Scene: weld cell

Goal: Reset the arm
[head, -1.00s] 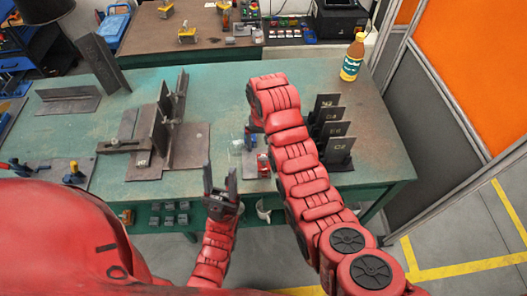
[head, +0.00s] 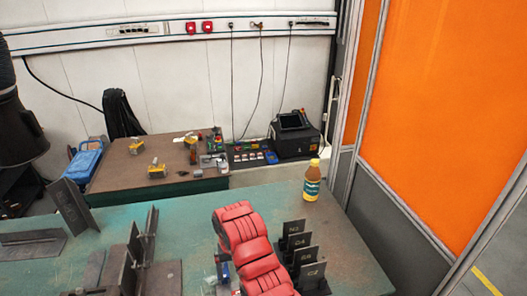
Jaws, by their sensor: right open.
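My right arm (head: 248,245) is red and rises from the bottom edge, bent over the green workbench (head: 170,215). My right gripper (head: 222,264) is at the left side of this arm's end, low over the bench, and is mostly hidden by the arm. It is open, and I see nothing held in it. My left arm and left gripper are outside the head view.
Upright dark plates in a rack (head: 302,255) stand close to the right of my arm. A bottle (head: 312,180) stands at the bench's back right. A brown table (head: 135,172) is behind; an orange panel (head: 430,120) is right.

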